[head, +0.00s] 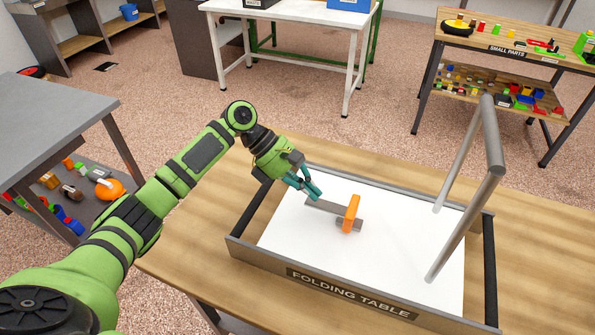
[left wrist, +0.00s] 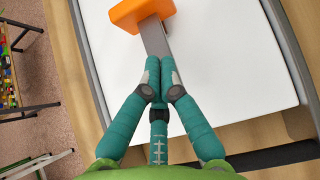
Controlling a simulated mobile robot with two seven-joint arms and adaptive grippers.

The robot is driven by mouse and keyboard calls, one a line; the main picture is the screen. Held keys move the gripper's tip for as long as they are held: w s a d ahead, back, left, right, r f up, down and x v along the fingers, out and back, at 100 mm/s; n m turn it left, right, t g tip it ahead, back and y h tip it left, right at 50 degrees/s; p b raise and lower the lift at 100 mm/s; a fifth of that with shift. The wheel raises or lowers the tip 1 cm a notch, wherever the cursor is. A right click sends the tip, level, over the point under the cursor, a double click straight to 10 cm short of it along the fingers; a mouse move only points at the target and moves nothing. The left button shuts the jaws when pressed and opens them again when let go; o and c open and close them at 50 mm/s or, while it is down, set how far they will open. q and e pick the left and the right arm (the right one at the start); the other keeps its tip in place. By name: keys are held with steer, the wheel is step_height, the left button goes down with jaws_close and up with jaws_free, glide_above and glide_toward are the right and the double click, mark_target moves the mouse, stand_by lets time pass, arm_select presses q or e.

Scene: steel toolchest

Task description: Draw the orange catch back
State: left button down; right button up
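The orange catch (head: 352,213) is an upright block around a flat grey bar (head: 325,206) on the white panel. In the left wrist view the orange catch (left wrist: 140,12) is at the top edge, partly cut off, with the grey bar (left wrist: 156,38) running from it toward my fingers. My left gripper (head: 316,194) has teal fingers and is at the bar's near-left end, short of the catch. In the left wrist view its fingertips (left wrist: 161,72) are drawn together over the bar's end. I cannot tell whether they touch the bar. My right gripper is not in view.
The white panel (head: 400,255) lies in a grey frame labelled FOLDING TABLE (head: 350,294) on a wooden bench (head: 550,230). A grey tubular leg frame (head: 465,220) rises at the right.

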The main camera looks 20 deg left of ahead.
mark_target(355, 208)
arm_select(q)
steer(key=d, duration=0.2)
steer(key=d+f+p, duration=0.1)
steer(key=d, duration=0.1)
steer(key=shift+d+f, duration=0.15)
steer(key=shift+d, duration=0.2)
steer(key=shift+d+f, duration=0.1)
steer(key=shift+d, duration=0.3)
steer(key=d+p, duration=0.1)
steer(key=p, duration=0.1)
steer(key=d+p, duration=0.4)
steer(key=shift+r, duration=0.3)
steer(key=shift+d+f, duration=0.25)
steer(key=shift+d, duration=0.05)
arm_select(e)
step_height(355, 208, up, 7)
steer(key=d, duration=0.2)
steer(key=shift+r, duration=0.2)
